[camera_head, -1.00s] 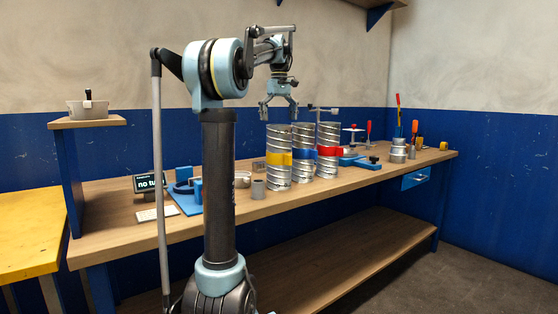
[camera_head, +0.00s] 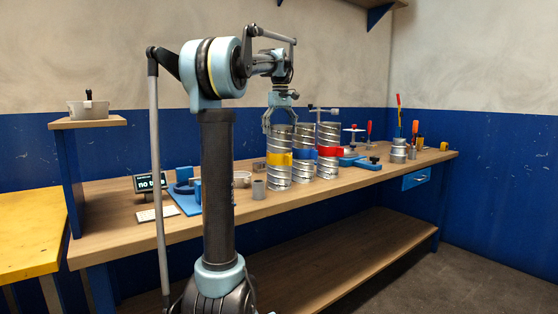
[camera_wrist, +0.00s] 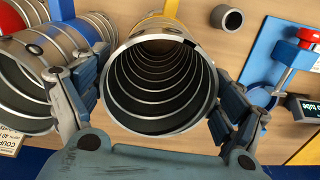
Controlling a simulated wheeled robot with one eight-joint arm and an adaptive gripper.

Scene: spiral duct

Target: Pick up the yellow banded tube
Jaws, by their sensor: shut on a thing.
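The yellow banded tube (camera_head: 279,172) is a silver spiral duct with a yellow band, standing upright on the workbench. My gripper (camera_head: 280,128) is over its top end, with its fingers shut on the rim from both sides. In the wrist view the tube's open mouth (camera_wrist: 160,85) lies between the two fingers (camera_wrist: 160,112), and a bit of yellow band shows at the top. The blue banded tube (camera_head: 303,156) stands close beside it on the right, and the red banded tube (camera_head: 328,151) is behind that one.
A small grey cup (camera_head: 258,189) stands left of the tubes. A blue fixture (camera_head: 184,190) and a small display (camera_head: 148,183) are further left. The blue banded tube leaves little room on the yellow tube's right. Clamps and tools stand at the right.

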